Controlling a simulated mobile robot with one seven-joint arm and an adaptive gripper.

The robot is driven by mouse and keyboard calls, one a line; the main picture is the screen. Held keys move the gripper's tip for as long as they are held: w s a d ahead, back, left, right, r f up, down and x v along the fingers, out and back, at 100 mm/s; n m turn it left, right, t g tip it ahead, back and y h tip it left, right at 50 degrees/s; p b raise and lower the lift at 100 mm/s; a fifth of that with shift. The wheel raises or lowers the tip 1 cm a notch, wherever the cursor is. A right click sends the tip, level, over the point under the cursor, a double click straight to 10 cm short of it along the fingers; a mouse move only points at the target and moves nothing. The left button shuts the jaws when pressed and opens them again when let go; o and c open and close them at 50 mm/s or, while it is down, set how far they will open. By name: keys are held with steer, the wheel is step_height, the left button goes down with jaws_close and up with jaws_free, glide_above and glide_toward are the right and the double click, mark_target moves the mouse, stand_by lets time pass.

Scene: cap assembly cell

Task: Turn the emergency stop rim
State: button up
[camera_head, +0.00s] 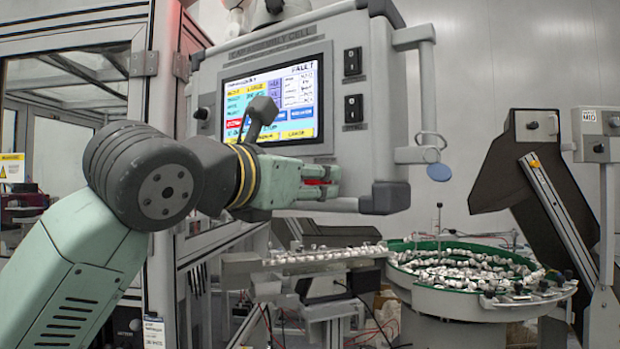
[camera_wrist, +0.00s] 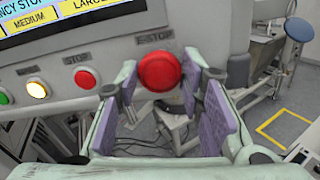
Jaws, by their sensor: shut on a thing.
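The emergency stop is a round red button (camera_wrist: 159,72) under the "E-STOP" label on the control panel in the wrist view. My gripper (camera_wrist: 162,88) has its fingers, lined with purple pads, on either side of the button and is shut on its rim. The lower rim and the exact contact are hard to make out. In the head view my gripper (camera_head: 322,181) is at the lower edge of the panel, and a little red (camera_head: 318,183) shows between its fingers. My arm hides the other panel buttons there.
The screen (camera_head: 299,85) is above. A green-rimmed bowl feeder (camera_head: 440,310) stands at lower right.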

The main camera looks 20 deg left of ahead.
steer(key=shift+m, duration=0.3)
steer(key=shift+m+b, duration=0.9)
steer(key=shift+m, duration=2.7)
steer(key=shift+r, duration=0.1)
steer(key=o, duration=1.2)
steer(key=shift+c, duration=0.2)
